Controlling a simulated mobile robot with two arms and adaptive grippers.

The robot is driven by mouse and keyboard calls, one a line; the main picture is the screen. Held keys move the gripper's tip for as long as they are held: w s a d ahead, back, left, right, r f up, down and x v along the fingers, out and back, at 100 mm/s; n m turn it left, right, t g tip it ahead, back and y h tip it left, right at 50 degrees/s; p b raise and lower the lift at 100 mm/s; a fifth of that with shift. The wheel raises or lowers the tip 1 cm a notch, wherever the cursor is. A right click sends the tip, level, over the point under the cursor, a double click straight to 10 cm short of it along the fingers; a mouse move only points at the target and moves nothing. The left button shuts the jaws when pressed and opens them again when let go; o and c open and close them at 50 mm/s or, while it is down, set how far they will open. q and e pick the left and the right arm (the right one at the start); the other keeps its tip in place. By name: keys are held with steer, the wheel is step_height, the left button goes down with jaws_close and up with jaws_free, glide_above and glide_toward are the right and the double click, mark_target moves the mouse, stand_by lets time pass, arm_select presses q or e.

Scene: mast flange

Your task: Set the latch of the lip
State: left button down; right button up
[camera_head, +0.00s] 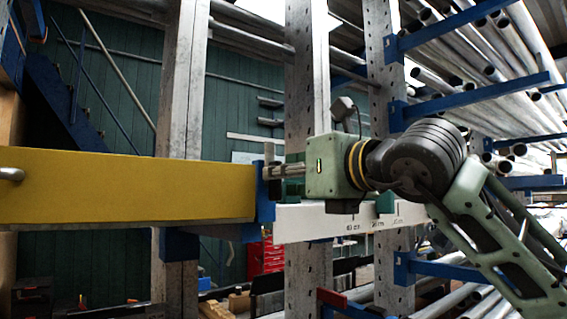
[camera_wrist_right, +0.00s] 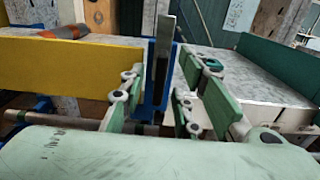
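A blue upright lip (camera_head: 264,196) stands at the right end of a yellow beam (camera_head: 120,187) in the head view. A narrow grey upright piece (camera_head: 269,154) rises at its top; I cannot tell if it is the latch. My right gripper (camera_head: 278,171) reaches in from the right, its fingers at the lip's upper part. In the right wrist view, the open fingers (camera_wrist_right: 170,90) stand on either side of the blue lip (camera_wrist_right: 150,82) and the dark grey upright bar (camera_wrist_right: 164,50), with gaps visible. My left gripper is not in view.
A white beam with length marks (camera_head: 335,223) runs right of the lip, below my right gripper. Perforated steel posts (camera_head: 307,70) stand behind. Blue rack arms with metal tubes (camera_head: 480,100) fill the right side. A red tool chest (camera_head: 265,258) is farther back.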

steer(key=shift+w+a, duration=0.2)
steer(key=shift+w, duration=0.2)
steer(key=shift+c, duration=0.3)
jaws_close()
